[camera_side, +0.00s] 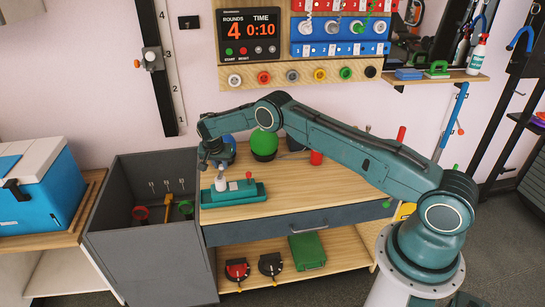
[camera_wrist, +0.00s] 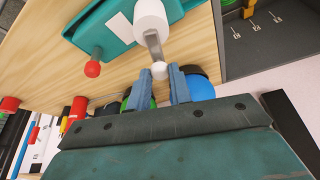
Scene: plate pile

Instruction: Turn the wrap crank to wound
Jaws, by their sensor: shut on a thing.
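The wrap crank is on a long teal base (camera_side: 240,193) on the wooden bench, with a white roll (camera_side: 221,183) standing on its left part. In the wrist view the white roll (camera_wrist: 152,20) has a grey metal crank arm (camera_wrist: 154,45) reaching to a small white knob (camera_wrist: 159,70). My gripper (camera_wrist: 161,75) has its two blue-grey fingers closed about this knob. In the side view my gripper (camera_side: 214,164) is just above the roll and hides the crank arm and knob. A red knob (camera_side: 248,175) stands on the right part of the base.
A green ball-shaped thing (camera_side: 265,142) and a blue one (camera_side: 229,145) are behind the crank, close to my arm. A deep grey bin (camera_side: 150,240) with tools adjoins the bench on the left. The bench front right of the base is clear.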

